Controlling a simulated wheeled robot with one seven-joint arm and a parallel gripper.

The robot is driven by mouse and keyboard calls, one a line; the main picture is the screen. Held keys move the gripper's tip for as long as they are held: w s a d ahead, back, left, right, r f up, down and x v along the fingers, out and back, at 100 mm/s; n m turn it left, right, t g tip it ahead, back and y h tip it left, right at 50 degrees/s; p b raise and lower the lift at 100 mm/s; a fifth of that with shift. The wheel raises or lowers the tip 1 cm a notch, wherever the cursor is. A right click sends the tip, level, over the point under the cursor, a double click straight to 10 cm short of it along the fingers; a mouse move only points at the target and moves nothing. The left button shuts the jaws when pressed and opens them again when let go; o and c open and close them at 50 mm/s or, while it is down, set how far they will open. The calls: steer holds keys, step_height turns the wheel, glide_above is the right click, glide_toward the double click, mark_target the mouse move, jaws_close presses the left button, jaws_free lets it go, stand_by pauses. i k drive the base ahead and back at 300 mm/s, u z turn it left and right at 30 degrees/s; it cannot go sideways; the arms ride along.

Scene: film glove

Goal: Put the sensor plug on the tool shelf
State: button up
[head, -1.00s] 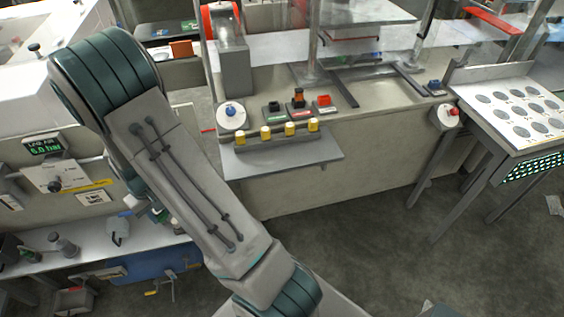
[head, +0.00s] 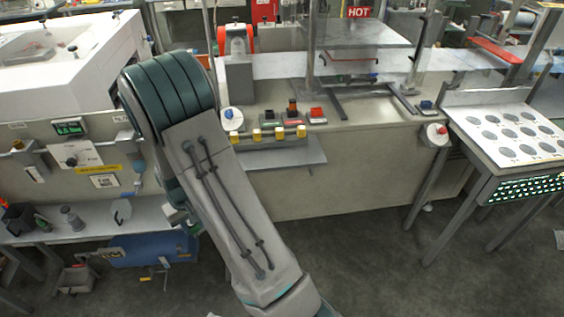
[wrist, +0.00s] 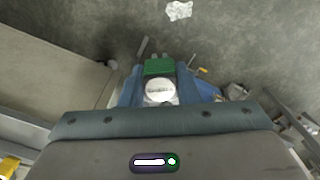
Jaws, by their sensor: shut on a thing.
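The sensor plug (wrist: 160,68) shows in the middle of the wrist view, with a green body, small prongs at its far end and a round white face towards the camera. My gripper (wrist: 160,84) is shut on it, with blue-grey fingers at either side. The gripper does not show clearly in the head view, where my arm runs down past the bottom edge. A pale shelf (head: 84,232) with small tools and a bottle on it is at the left of the head view, partly hidden behind my arm. I take it for the tool shelf.
A blue tank (head: 150,250) lies under the left shelf. A bench with coloured buttons and a small grey ledge (head: 282,156) stands mid-picture. A table with round holes (head: 510,135) is at right. Grey floor (head: 385,260) between them is clear.

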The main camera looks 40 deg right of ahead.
mark_target(271, 160)
steer(key=z, duration=1.1)
